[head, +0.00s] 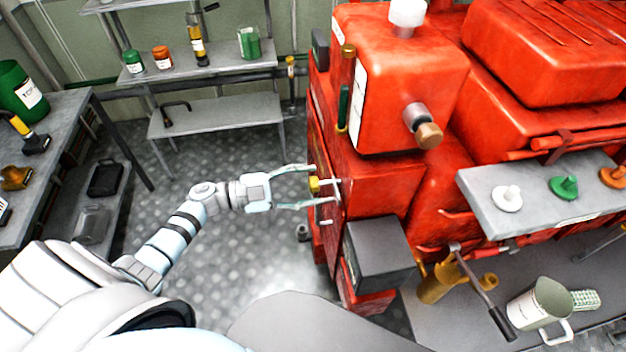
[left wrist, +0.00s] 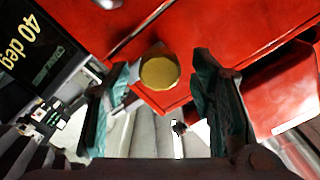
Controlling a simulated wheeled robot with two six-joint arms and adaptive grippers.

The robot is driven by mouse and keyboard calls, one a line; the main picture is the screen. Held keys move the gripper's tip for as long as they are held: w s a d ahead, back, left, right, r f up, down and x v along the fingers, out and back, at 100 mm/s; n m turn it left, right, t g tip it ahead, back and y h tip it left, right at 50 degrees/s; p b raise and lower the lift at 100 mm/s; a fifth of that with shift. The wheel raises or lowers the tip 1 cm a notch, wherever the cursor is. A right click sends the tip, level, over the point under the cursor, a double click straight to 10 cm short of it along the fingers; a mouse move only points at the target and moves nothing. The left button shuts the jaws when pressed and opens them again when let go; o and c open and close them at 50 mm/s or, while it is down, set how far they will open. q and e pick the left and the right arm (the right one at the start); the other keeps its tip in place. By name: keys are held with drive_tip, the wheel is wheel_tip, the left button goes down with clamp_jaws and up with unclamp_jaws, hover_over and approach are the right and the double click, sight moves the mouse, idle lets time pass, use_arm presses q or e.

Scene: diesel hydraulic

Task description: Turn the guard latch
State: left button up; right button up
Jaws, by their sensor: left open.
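A small yellow knob (head: 314,184), which looks like the guard latch, sticks out from the left side of the red machine (head: 376,184). My left gripper (head: 320,185) is open, with its fingers pointing at the machine, one above and one below the knob in the head view. In the left wrist view the knob's round yellow face (left wrist: 159,72) shows in the gap between the two dark green finger pads of the left gripper (left wrist: 162,95). I see a gap on both sides of the knob. My right gripper is not in view.
A black panel marked "40 deg" (left wrist: 30,50) is at the left of the wrist view. A dark grey box (head: 378,254) juts out below the knob. A grey shelf (head: 545,190) with coloured knobs is at the right. The floor (head: 255,245) below the left arm is clear.

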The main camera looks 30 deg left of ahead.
use_arm(q)
drive_tip(key=shift+x, duration=0.95)
drive_tip(key=shift+w+a+f, duration=0.1)
drive_tip(key=c, duration=1.2)
